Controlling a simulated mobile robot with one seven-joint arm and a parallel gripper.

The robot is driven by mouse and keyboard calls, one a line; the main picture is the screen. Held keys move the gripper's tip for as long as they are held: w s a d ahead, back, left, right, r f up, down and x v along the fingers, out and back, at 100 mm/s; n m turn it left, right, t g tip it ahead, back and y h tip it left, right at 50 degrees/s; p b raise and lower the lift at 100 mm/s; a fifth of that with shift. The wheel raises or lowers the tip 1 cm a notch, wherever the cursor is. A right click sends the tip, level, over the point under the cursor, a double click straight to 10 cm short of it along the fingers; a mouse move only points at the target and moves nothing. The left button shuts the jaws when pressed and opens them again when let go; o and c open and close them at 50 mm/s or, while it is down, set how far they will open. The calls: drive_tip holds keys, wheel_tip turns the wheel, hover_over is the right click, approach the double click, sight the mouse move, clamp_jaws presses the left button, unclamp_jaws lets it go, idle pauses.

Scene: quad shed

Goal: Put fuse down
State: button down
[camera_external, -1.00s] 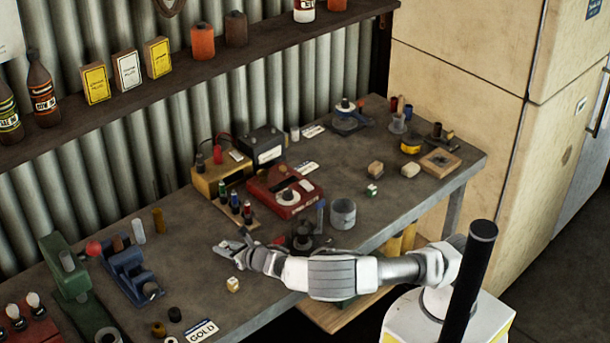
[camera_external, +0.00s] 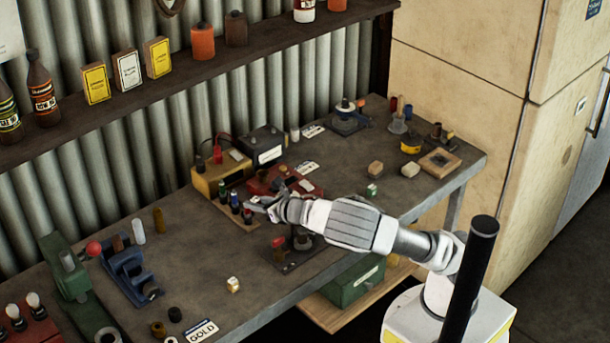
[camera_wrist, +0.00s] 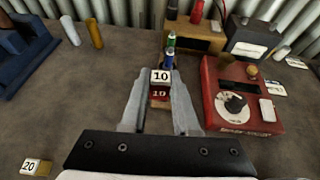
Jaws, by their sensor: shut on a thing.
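My gripper (camera_wrist: 162,95) is shut on a small block fuse (camera_wrist: 160,76), with a white top and a red side both marked "10". The fuse sits between the fingertips in the wrist view; in the external view it is too small to make out at my gripper (camera_external: 262,204). The gripper is over the bench beside the rack of coloured cylinders (camera_external: 235,201), and the held fuse hides part of that rack in the wrist view. Whether the fuse touches anything below is unclear.
A red device with a dial (camera_wrist: 238,100) stands close on the right. A block marked "20" (camera_wrist: 35,167) lies on the bench at near left. A blue fixture (camera_external: 128,275) stands further left. Bare bench (camera_external: 195,255) lies between the rack and the blue fixture.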

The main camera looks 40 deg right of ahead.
drive_tip(key=shift+d+r, duration=0.25)
drive_tip(key=shift+d, duration=0.15)
wheel_tip(320, 180, up, 6)
drive_tip(key=shift+a+f, duration=0.1)
drive_tip(key=w+d+f+b, duration=0.1)
drive_tip(key=w+d+f, duration=0.2)
drive_tip(key=d, duration=0.5)
drive_tip(key=w+d+f+b, duration=0.1)
drive_tip(key=w+d+f, duration=0.1)
drive_tip(key=d, duration=0.6)
drive_tip(key=s+d+r+m+h+b, duration=0.1)
drive_tip(key=d+r, duration=0.2)
drive_tip(key=d, duration=0.9)
drive_tip(key=s+d+r+b, duration=0.1)
drive_tip(key=d+r, duration=0.1)
drive_tip(key=d, duration=0.9)
hover_over(314, 174)
wheel_tip(314, 174, down, 12)
drive_tip(key=shift+s+r, duration=0.1)
drive_tip(key=shift+r, duration=0.1)
drive_tip(key=shift+f, duration=0.2)
wheel_tip(314, 174, down, 4)
drive_tip(key=shift+r, duration=0.1)
